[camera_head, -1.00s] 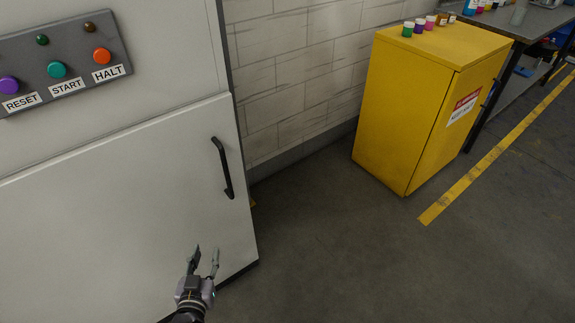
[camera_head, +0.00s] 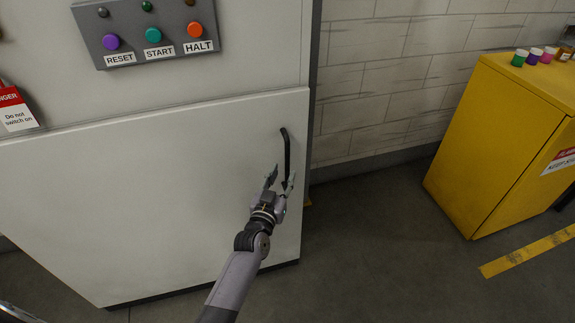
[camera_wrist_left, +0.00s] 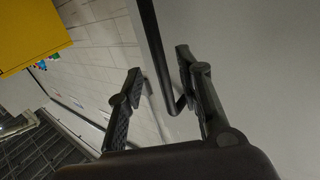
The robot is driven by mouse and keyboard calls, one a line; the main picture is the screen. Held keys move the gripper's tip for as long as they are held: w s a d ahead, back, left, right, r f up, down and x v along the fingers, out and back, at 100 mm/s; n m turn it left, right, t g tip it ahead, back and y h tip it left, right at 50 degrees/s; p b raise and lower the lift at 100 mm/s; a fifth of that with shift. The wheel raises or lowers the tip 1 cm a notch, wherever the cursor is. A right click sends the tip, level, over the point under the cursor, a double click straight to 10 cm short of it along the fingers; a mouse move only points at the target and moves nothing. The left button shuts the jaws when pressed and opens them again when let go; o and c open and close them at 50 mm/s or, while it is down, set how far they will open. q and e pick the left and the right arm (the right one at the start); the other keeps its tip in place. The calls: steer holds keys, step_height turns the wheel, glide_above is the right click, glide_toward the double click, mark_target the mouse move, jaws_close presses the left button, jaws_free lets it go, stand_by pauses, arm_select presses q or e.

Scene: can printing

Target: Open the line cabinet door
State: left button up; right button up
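The line cabinet door (camera_head: 150,195) is a pale grey panel on the lower part of the cabinet, and it looks shut. Its black vertical handle (camera_head: 286,150) is near the door's right edge. My left gripper (camera_head: 279,180) is open at the handle's lower end, fingers pointing up along it. In the left wrist view the handle (camera_wrist_left: 160,55) runs down between the two spread fingers (camera_wrist_left: 158,82), closer to the right finger; I cannot tell whether it touches. My right gripper is not in view.
A control panel (camera_head: 150,12) with RESET, START and HALT buttons is above the door. A danger tag (camera_head: 14,110) hangs at the left. A yellow cabinet (camera_head: 495,140) with small paint pots stands at the right. The floor (camera_head: 380,265) between is clear.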

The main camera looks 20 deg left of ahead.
mark_target(286, 167)
arm_select(q)
steer(key=w, duration=0.5)
steer(key=shift+w, duration=0.15)
steer(key=shift+c, duration=0.4)
jaws_close()
stand_by(0.4)
